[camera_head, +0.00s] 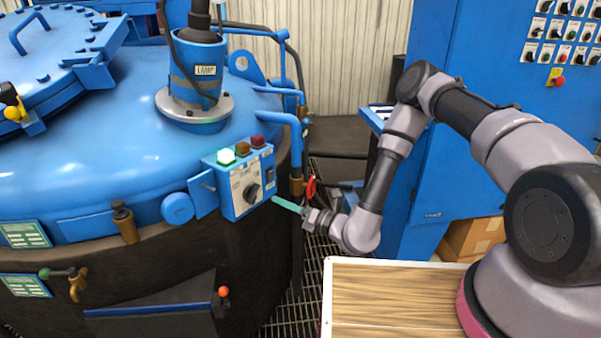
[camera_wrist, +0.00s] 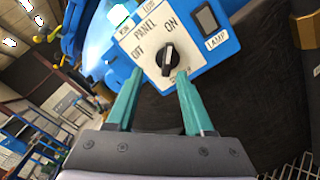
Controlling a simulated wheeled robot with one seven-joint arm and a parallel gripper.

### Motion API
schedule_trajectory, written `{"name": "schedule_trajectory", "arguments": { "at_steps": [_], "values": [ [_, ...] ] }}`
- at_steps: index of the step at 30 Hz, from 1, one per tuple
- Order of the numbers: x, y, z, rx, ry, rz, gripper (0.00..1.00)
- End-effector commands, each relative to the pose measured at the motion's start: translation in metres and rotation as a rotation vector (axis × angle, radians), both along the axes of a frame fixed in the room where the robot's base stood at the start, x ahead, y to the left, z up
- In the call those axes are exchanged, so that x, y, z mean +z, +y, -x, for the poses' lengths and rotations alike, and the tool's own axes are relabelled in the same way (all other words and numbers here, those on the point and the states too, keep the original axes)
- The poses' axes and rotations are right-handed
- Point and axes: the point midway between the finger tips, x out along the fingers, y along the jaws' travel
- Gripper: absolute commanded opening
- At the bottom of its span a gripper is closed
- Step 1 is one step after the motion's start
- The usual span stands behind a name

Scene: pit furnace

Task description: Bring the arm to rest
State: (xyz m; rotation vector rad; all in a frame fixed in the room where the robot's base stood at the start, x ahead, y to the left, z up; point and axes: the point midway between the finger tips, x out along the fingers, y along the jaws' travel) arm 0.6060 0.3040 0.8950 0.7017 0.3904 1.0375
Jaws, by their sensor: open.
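My gripper (camera_head: 278,200) is in front of the furnace's blue control box (camera_head: 233,205), with its teal fingers pointing left towards it. In the wrist view my gripper (camera_wrist: 159,75) is open, with a gap between the two fingertips. The black rotary knob (camera_wrist: 167,60) on the box face shows just beyond the fingertips, closer to the right one. It also shows in the head view (camera_head: 251,192), clear of the fingers. I cannot tell the exact distance from fingertips to knob. Nothing is held. My arm is bent and reaches left from the right side.
A green lamp (camera_head: 226,157) glows on top of the box. A red handwheel (camera_head: 310,189) and blue pipes stand close to the gripper. A wooden tabletop (camera_head: 390,300) lies below the arm. A blue cabinet (camera_head: 480,150) stands behind it.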

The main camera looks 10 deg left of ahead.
Motion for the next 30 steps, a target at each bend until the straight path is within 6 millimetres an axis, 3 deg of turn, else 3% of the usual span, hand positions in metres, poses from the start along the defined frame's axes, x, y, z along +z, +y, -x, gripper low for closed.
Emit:
{"name": "schedule_trajectory", "arguments": {
  "at_steps": [6,15,23,30],
  "values": [
    [0.095,-0.001,-0.006,0.222,-0.266,0.003,0.53],
    [0.206,-0.029,0.026,0.574,-0.671,0.132,0.53],
    [0.264,-0.078,0.061,0.836,-0.994,0.361,0.53],
    [0.301,-0.138,0.085,1.029,-1.258,0.658,0.53]
  ]
}}
